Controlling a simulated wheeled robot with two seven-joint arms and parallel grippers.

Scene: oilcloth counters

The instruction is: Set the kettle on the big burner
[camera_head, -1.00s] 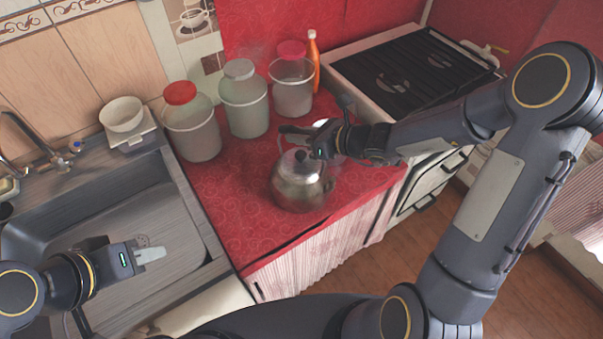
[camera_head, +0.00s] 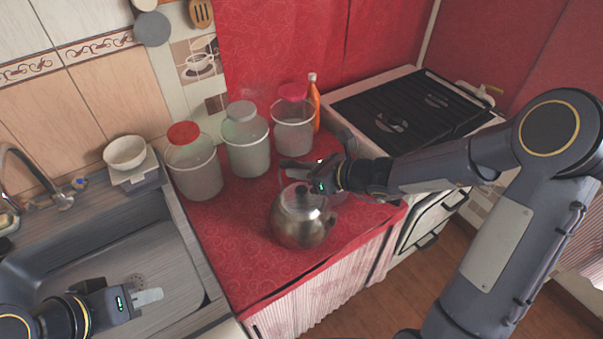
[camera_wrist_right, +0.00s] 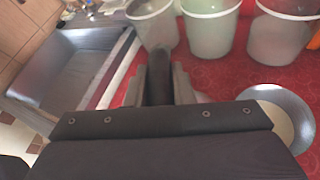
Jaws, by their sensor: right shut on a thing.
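The metal kettle (camera_head: 303,222) stands upright on the red oilcloth counter, near its front edge. My right gripper (camera_head: 298,170) is above the kettle's lid, shut on its dark handle (camera_wrist_right: 158,82), which shows between the fingers in the right wrist view. The gripper hides part of the handle in the head view. The black stove top (camera_head: 405,112) is at the back right, with two burner spots visible; the nearer burner (camera_head: 391,123) looks larger, though details are unclear. My left gripper (camera_head: 148,297) is over the sink, holding nothing visible; its finger gap cannot be made out.
Three lidded jars (camera_head: 246,145) line the back of the counter, with an orange bottle (camera_head: 314,100) beside them. A round dish (camera_wrist_right: 275,112) lies right of the gripper in the wrist view. The sink (camera_head: 100,265) and a bowl on a scale (camera_head: 125,152) are left.

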